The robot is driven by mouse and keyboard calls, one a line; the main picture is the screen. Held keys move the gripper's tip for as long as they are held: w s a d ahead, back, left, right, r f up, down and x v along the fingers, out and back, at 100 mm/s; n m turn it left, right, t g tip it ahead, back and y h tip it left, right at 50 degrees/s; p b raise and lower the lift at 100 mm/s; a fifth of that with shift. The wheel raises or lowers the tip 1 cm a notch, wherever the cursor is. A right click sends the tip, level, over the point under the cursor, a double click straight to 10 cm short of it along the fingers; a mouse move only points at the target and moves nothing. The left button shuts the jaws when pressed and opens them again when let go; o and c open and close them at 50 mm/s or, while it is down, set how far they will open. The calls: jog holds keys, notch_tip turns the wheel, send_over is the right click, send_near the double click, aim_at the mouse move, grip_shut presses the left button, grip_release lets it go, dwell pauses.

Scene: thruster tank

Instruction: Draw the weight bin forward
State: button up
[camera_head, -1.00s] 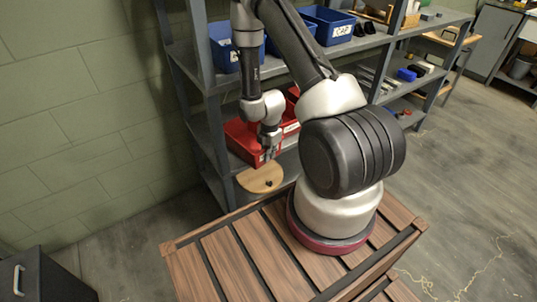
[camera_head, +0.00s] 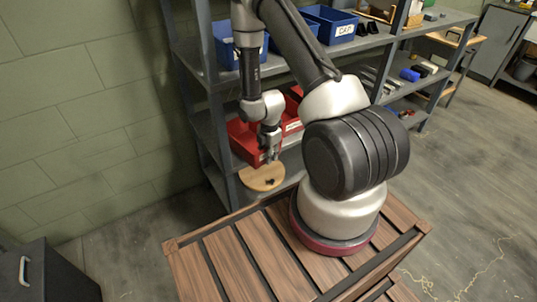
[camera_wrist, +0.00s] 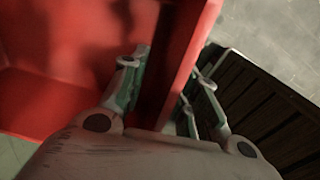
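The red bin (camera_head: 243,137) sits on the lower shelf at the left end of the rack; I take it to be the weight bin. It fills the left and upper part of the wrist view (camera_wrist: 60,110). My gripper (camera_head: 270,158) reaches down at the bin's front. In the wrist view, my gripper (camera_wrist: 165,85) has one finger inside the bin and the other outside, with the red front wall between them. The fingers look closed on this wall, though the contact is partly shaded. My arm hides part of the bin.
A round wooden board (camera_head: 262,178) with a small dark thing on it lies just below my gripper. Blue bins (camera_head: 333,27) stand on the shelf above. The rack's grey post (camera_head: 222,130) stands close left of the red bin. A dark cabinet (camera_head: 60,275) is at lower left.

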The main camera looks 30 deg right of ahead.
jog(key=shift+s+r, duration=0.15)
jog(key=shift+r, duration=3.6)
jog(key=shift+d+r, duration=0.1)
jog(key=shift+r, duration=0.2)
jog(key=s+d+r+m+t+h, duration=0.15)
jog(key=r+m, duration=0.35)
jog(key=r, duration=0.9)
jog(key=s+r+m+t+h, duration=0.1)
jog(key=s+r+m, duration=0.35)
jog(key=r, duration=1.05)
jog(key=s+a+r+m+y, duration=0.1)
jog(key=s+a+r+m, duration=0.1)
jog(key=s+r+m, duration=0.3)
jog(key=s+a+r+m+t+y, duration=0.1)
jog(key=s+r+m, duration=0.4)
jog(key=s, duration=0.6)
jog(key=shift+s+a+r+m, duration=0.35)
jog(key=shift+s+a+r, duration=0.05)
jog(key=shift+a+r, duration=0.55)
